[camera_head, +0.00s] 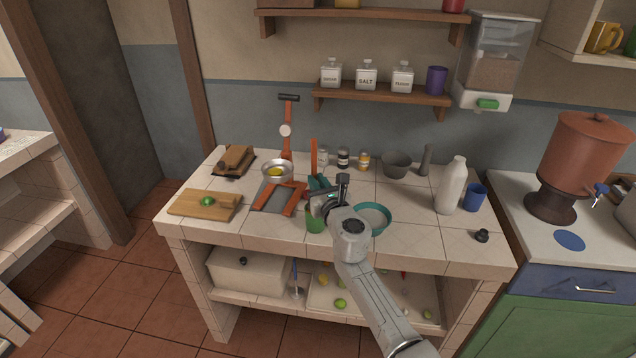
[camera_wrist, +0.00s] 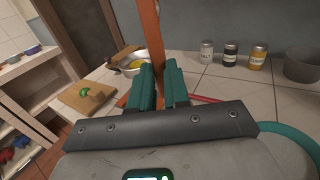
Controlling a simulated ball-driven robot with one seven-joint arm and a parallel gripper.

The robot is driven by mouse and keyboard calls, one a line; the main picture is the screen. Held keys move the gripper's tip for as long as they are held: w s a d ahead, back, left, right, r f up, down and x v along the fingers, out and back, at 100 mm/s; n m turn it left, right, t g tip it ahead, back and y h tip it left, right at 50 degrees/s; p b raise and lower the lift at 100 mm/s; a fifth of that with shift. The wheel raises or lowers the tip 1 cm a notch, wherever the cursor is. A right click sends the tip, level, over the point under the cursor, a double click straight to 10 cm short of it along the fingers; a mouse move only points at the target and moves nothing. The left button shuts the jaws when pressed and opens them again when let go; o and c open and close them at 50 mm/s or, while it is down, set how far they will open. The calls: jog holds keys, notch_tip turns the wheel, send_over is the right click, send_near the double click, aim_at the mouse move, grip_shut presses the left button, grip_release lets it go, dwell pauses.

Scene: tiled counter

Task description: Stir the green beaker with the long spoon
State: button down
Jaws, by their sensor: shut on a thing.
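The long spoon (camera_head: 313,154) shows as a long orange-brown handle standing nearly upright at the middle of the counter. My gripper (camera_head: 317,184) is shut on it. In the wrist view the spoon's handle (camera_wrist: 150,35) rises between the teal fingers of my gripper (camera_wrist: 160,78). The green beaker (camera_head: 315,222) stands on the counter near the front edge, just below my gripper and partly covered by it. The spoon's lower end is hidden, so I cannot tell whether it is inside the beaker.
A teal-rimmed bowl (camera_head: 387,210) stands right of the beaker, partly behind my arm. Small jars (camera_head: 343,158) stand behind. A white bottle (camera_head: 451,188) stands right.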

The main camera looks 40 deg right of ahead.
aim_at(315, 146)
jog(key=shift+d+r+p, duration=0.1)
jog(key=shift+r+p, duration=1.85)
jog(key=shift+r, duration=0.55)
jog(key=shift+r+b, duration=0.65)
jog(key=shift+r, duration=0.35)
jog(key=shift+r+p, duration=0.6)
jog(key=shift+r, duration=0.65)
jog(key=shift+r, duration=2)
